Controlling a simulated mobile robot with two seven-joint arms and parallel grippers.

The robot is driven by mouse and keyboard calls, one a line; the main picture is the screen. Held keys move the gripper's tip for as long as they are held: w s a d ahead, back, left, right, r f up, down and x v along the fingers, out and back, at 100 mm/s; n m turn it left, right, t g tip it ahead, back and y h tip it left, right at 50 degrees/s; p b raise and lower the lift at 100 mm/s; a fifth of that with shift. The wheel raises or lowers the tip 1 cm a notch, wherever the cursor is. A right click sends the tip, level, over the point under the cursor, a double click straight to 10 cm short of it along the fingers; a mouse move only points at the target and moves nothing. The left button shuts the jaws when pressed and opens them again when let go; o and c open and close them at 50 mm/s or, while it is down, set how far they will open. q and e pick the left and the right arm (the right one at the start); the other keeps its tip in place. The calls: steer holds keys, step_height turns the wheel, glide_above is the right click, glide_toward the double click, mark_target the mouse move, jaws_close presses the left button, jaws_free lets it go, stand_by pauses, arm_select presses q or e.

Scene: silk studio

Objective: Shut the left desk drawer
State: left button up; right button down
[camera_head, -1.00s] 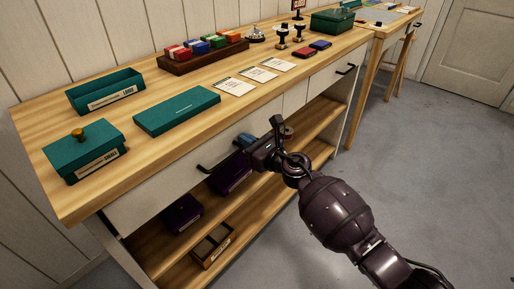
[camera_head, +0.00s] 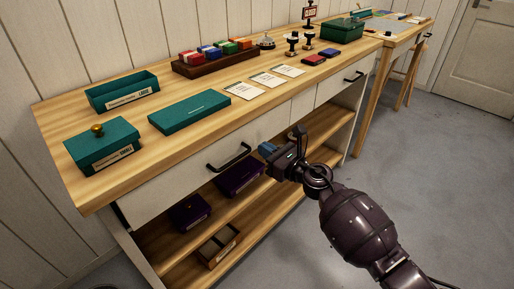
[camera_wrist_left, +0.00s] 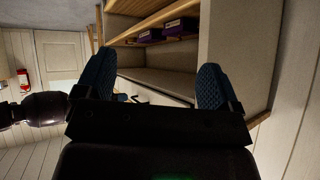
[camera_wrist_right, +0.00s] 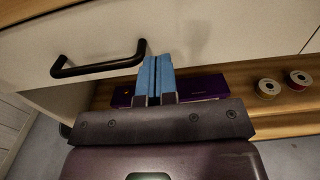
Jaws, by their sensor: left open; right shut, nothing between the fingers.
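The left desk drawer (camera_head: 180,183) has a pale front with a black bar handle (camera_head: 228,158), below the wooden top. A narrow dark gap shows at the front's left end; how far the drawer stands out is hard to tell. My right gripper (camera_head: 267,149) is shut and empty, just right of the handle. In the right wrist view, its blue fingertips (camera_wrist_right: 155,72) point at the drawer front beside the right end of the handle (camera_wrist_right: 100,65); contact is unclear. My left gripper (camera_wrist_left: 150,82) is open and empty in the left wrist view, with shelving beyond, and is outside the head view.
The desk top (camera_head: 210,100) holds teal boxes, a stamp rack (camera_head: 215,62), cards and ink pads. Open shelves (camera_head: 225,210) below hold purple boxes (camera_head: 190,212) and a divided tray (camera_head: 217,246). Another drawer (camera_head: 335,85) is at right. The floor in front is clear.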

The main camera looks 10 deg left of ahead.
steer(key=s+d+f+m+t+h+p, duration=0.3)
steer(key=s+d+m+t+h+p, duration=0.5)
steer(key=s+d+m, duration=2)
arm_select(q)
step_height(320, 180, up, 10)
steer(key=n+p, duration=0.1)
steer(key=p, duration=0.4)
steer(key=shift+a+f+t, duration=0.25)
steer(key=shift+a+t, duration=0.1)
steer(key=shift+t, duration=0.05)
arm_select(e)
steer(key=s+d+f+m+g+h, duration=0.1)
steer(key=s+d+m+g+h, duration=0.2)
steer(key=s+m, duration=0.6)
steer(key=s+d+f+m+g+h, duration=0.2)
steer(key=s+d+m+g+h, duration=0.1)
steer(key=s+m, duration=0.6)
steer(key=shift+s+d+g+h, duration=0.2)
steer(key=shift+s+g+h, duration=0.3)
steer(key=shift+s, duration=0.4)
